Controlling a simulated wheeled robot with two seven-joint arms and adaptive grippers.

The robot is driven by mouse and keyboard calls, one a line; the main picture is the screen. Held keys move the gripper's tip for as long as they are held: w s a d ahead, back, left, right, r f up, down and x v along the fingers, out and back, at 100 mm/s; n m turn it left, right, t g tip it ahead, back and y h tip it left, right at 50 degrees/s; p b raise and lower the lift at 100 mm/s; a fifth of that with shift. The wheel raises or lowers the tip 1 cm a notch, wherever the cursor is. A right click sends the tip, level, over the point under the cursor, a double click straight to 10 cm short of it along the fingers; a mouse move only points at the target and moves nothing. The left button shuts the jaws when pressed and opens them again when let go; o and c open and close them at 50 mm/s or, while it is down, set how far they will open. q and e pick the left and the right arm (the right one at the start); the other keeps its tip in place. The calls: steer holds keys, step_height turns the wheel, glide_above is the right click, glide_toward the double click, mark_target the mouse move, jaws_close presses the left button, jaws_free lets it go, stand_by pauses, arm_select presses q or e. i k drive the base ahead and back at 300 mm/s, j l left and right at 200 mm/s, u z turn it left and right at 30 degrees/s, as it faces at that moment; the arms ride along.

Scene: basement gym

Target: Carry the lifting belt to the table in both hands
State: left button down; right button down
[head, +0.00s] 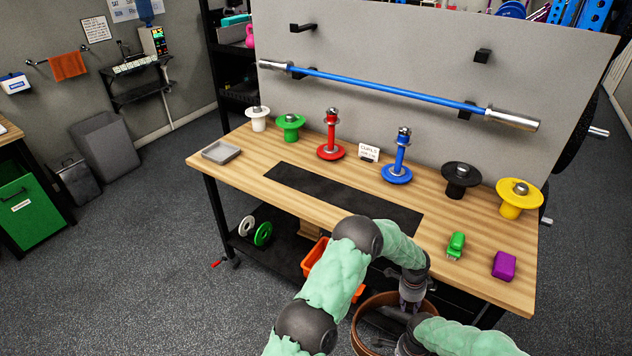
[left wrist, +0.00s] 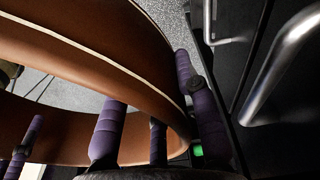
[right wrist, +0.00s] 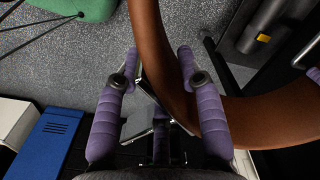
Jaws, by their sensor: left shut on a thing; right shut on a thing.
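The lifting belt (head: 357,326) is a brown leather loop, in front of the table's near edge and below its top. My left gripper (head: 412,300) is shut on the belt's far side; in the left wrist view the brown band (left wrist: 120,45) passes between its purple fingers. My right gripper (head: 404,346) is at the belt's near right, partly hidden by my arm. In the right wrist view the belt (right wrist: 148,40) runs between its purple fingers. The wooden table (head: 455,265) has a bare black mat (head: 340,196) at its middle.
Along the table's back stand colored plate holders, including red (head: 331,150) and blue (head: 397,172), with a small card (head: 369,152). A grey tray (head: 221,152) is at the left. A green object (head: 456,246) and a purple block (head: 504,265) lie at the right front. An orange bin (head: 318,258) sits below.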

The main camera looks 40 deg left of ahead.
mark_target(358, 199)
steer(key=u, duration=0.8)
